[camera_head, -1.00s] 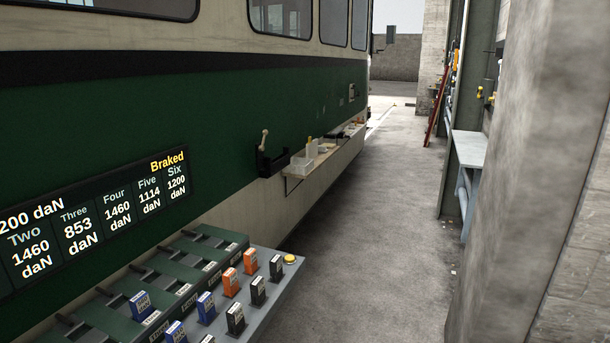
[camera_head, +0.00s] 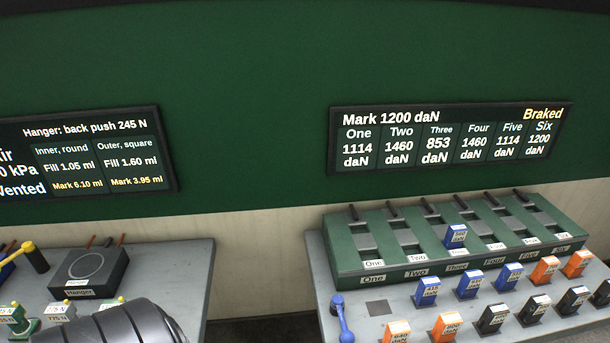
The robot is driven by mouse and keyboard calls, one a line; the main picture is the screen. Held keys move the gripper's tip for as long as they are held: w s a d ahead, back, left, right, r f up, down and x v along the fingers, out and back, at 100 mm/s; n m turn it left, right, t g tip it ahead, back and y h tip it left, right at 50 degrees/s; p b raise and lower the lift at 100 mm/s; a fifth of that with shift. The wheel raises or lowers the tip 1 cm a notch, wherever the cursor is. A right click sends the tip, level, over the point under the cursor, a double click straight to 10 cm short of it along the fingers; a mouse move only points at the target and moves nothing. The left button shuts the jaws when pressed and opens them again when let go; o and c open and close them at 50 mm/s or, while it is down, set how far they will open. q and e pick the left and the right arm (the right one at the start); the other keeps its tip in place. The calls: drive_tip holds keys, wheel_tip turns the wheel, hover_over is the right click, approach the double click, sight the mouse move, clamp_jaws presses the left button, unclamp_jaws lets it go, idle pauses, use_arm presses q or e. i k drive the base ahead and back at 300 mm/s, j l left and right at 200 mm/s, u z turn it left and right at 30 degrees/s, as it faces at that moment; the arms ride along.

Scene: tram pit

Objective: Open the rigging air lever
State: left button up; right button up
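Two lever-like parts show, and I cannot tell from any label which is the rigging air lever. One has a yellow handle on a black post (camera_head: 35,258) at the left edge, partly cut off. The other is a blue handle (camera_head: 342,318) with a round end, at the near left corner of the right bench, its lower end cut off. The left display (camera_head: 85,155) is cut off at its left edge and reads "0 kPa" and "Vented". Neither gripper shows. A dark ribbed rounded part, which looks like my arm, covers the near edge of the left bench.
The left bench (camera_head: 185,285) holds a black "Hanger" block (camera_head: 90,272) and small green blocks. The right bench (camera_head: 318,262) holds a green six-slot rack (camera_head: 345,255) and several blue, orange and black blocks. A gap separates the benches. The right display (camera_head: 450,135) reads "Braked".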

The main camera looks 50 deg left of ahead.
sight(346, 337)
drive_tip(key=j+u, duration=0.2)
drive_tip(key=u, duration=0.2)
drive_tip(key=j+u, duration=0.35)
drive_tip(key=l, duration=0.15)
